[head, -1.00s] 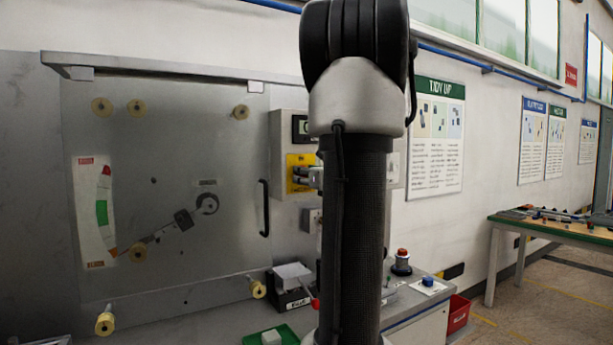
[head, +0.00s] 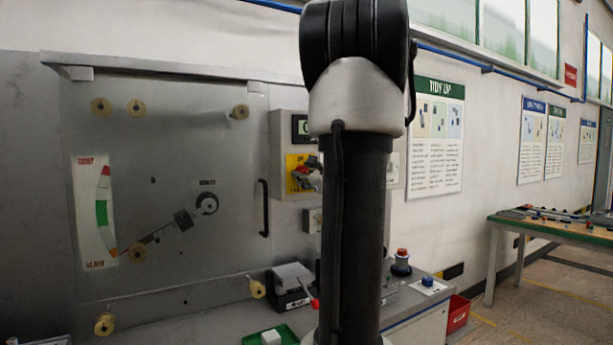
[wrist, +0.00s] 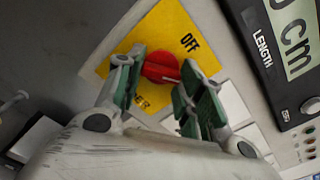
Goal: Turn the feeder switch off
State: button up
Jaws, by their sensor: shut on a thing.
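The feeder switch is a red knob (wrist: 160,66) on a yellow plate (wrist: 170,27) marked OFF. My gripper (wrist: 162,62) has its green-padded fingers on either side of the knob and is shut on it. The OFF mark lies above and right of the knob in the wrist view; the plate's other lettering is partly covered. In the head view, the yellow plate (head: 292,162) is on the grey control box (head: 288,129), with my gripper (head: 305,177) at it. My arm hides much of the box there. I cannot clearly tell which mark the knob points to.
A length display (wrist: 291,40) sits beside the plate. Left of the box is a large panel with a black handle (head: 264,208) and yellow rollers.

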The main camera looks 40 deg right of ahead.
jog(key=n, duration=1.1)
jog(key=shift+d+r, duration=0.1)
jog(key=shift+r, duration=0.05)
jog(key=shift+n, duration=0.4)
jog(key=o, duration=1)
jog(key=shift+s, duration=0.15)
jog(key=v, duration=1.1)
jog(key=shift+s, duration=0.4)
